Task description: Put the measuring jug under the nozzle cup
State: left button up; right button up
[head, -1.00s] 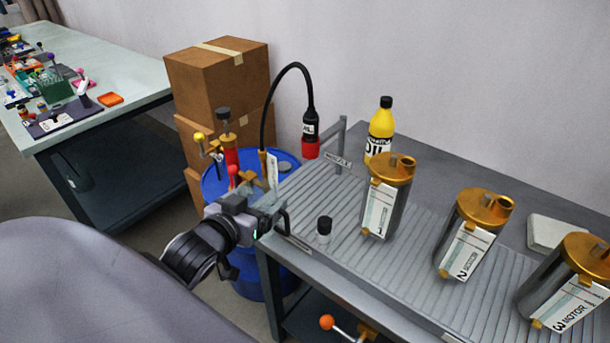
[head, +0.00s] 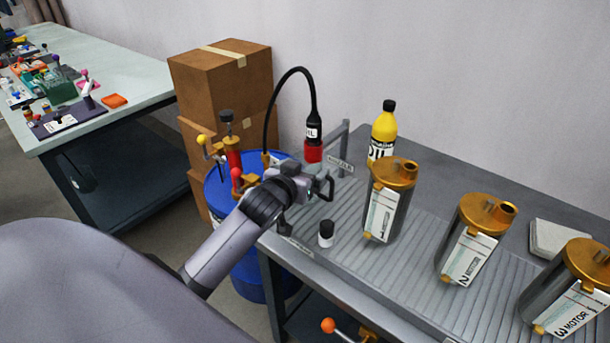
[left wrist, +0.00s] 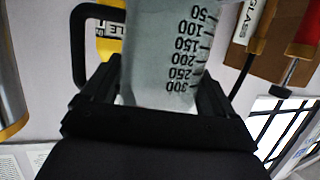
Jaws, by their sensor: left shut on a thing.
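The clear measuring jug (left wrist: 160,50) has black graduation marks and a black handle (left wrist: 82,40). My left gripper (left wrist: 155,100) is shut on it, one finger on each side. In the head view my left gripper (head: 300,186) is at the far left corner of the bench, and the jug's black handle (head: 328,188) sticks out to its right. The jug's body is mostly hidden there. The red nozzle cup (head: 313,153) hangs on a black hose just above the gripper and jug. I cannot tell whether the jug is exactly beneath it. My right gripper is out of view.
A small black-capped container (head: 326,234) stands on the ribbed bench (head: 350,275) near the gripper. Metal canister 1 (head: 387,205) and a yellow oil bottle (head: 383,130) stand to the right. A blue drum (head: 222,205) with a pump stands left of the bench.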

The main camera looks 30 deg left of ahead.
pick_arm(q)
jog(key=shift+w+f, duration=0.15)
jog(key=shift+f, duration=0.6)
jog(key=shift+f, duration=0.1)
jog(key=o, duration=0.8)
jog(key=shift+r, duration=0.2)
jog(key=shift+s+d, duration=0.1)
jog(key=shift+s, duration=0.25)
jog(key=v, duration=1.1)
jog(key=shift+s, duration=0.2)
